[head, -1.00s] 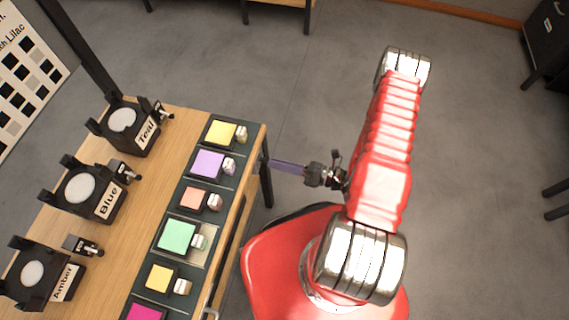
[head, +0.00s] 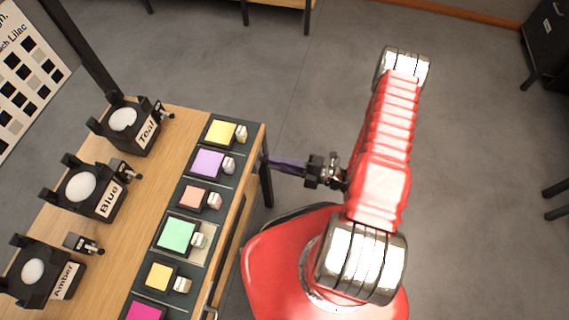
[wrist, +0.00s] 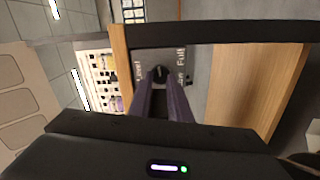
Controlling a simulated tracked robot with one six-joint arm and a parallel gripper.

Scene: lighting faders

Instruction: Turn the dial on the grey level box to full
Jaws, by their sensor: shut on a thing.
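The grey level box (wrist: 171,58) shows in the wrist view, with a "Full" label on its right and another label on its left. Its small dark dial (wrist: 160,72) sits between the purple fingertips of my gripper (wrist: 161,82). My gripper is shut on the dial, with the fingers partly covering it. The dial's exact pointing is hard to read. In the head view my gripper (head: 271,162) reaches left to the table's right edge, low beside a leg. The level box and dial are hidden there.
The wooden table (head: 170,190) carries a row of coloured gel squares and lamps labelled Teal (head: 125,125), Blue (head: 90,192) and Amber (head: 40,275). A dark bar crosses above my fingers in the wrist view. Open floor lies right of my arm.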

